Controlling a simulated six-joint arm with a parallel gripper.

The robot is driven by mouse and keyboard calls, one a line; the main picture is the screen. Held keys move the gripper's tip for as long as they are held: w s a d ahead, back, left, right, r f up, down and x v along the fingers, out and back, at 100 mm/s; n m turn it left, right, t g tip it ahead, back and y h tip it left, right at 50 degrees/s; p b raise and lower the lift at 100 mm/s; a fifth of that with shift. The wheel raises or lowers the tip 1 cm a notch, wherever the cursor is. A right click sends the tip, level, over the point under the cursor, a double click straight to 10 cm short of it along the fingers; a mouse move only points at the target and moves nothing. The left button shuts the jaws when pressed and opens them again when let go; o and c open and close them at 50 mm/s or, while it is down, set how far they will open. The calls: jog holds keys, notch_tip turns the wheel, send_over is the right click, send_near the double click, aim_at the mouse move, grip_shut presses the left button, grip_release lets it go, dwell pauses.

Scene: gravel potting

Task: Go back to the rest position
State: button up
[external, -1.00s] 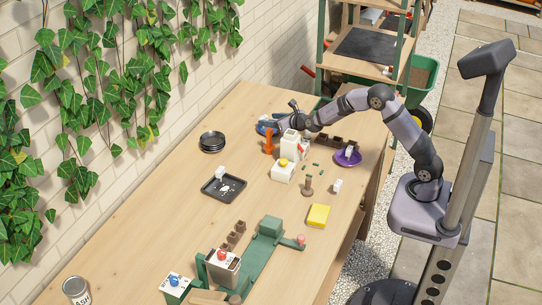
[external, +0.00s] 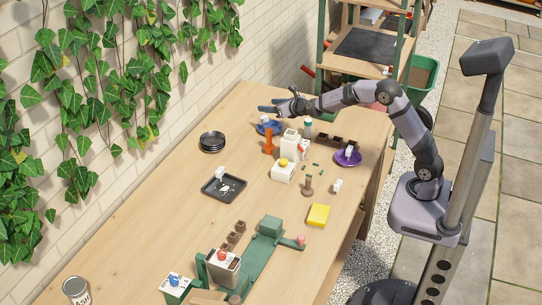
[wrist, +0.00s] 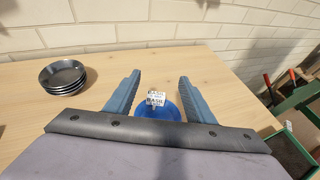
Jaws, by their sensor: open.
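My gripper (external: 272,106) is open and empty. It is raised above the far part of the wooden table (external: 150,225), near the wall. In the wrist view its two blue-grey fingers (wrist: 156,93) stand wide apart. Beyond and below them is a blue saucer (wrist: 169,110) with a small white block labelled BASIL (wrist: 156,98) on it. The saucer also shows in the external view (external: 270,130), under the gripper. My fingers do not touch the block or the saucer.
A stack of black saucers (external: 212,142) stands left of the gripper. A black tray (external: 223,188) lies nearer. The brick wall runs along the table's far edge.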

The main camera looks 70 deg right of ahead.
jog(key=s+r+m+g+h+p, duration=0.1)
jog(key=s+m+g+p, duration=0.6)
jog(key=s+m, duration=1.15)
jog(key=s+a+m+g+y+p, duration=0.2)
jog(key=s+a+m, duration=0.2)
jog(key=s, duration=0.4)
jog(key=s+a+f+m+g+y+p, duration=0.1)
jog(key=s+a+m, duration=0.3)
jog(key=s, duration=0.5)
jog(key=s+a+m+g+y+p, duration=0.2)
jog(key=s+a+m+y+p, duration=0.1)
jog(key=s+a+m, duration=0.2)
jog(key=s+a, duration=0.2)
jog(key=s, duration=0.2)
jog(key=shift+a+f+g, duration=0.15)
jog(key=shift+f+g, duration=0.15)
jog(key=shift+f, duration=0.05)
